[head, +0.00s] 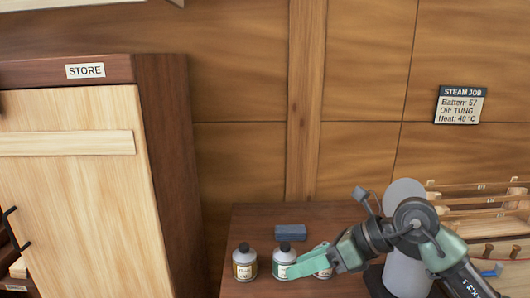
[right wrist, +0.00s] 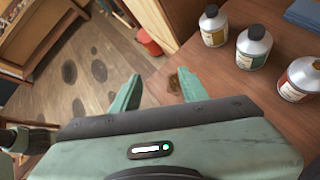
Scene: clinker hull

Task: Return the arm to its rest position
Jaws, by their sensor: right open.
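My right gripper (head: 290,270) reaches in from the right in the head view, in front of the bottles on the bench. In the right wrist view its two green fingers (right wrist: 160,78) stand apart with nothing between them. They lie over the bench edge, to the left of the bottles. My right arm (head: 405,232) is bent above the right part of the bench.
A store cupboard (head: 75,190) stands left, a rack (head: 480,212) right. A red bucket (right wrist: 149,42) is on the floor.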

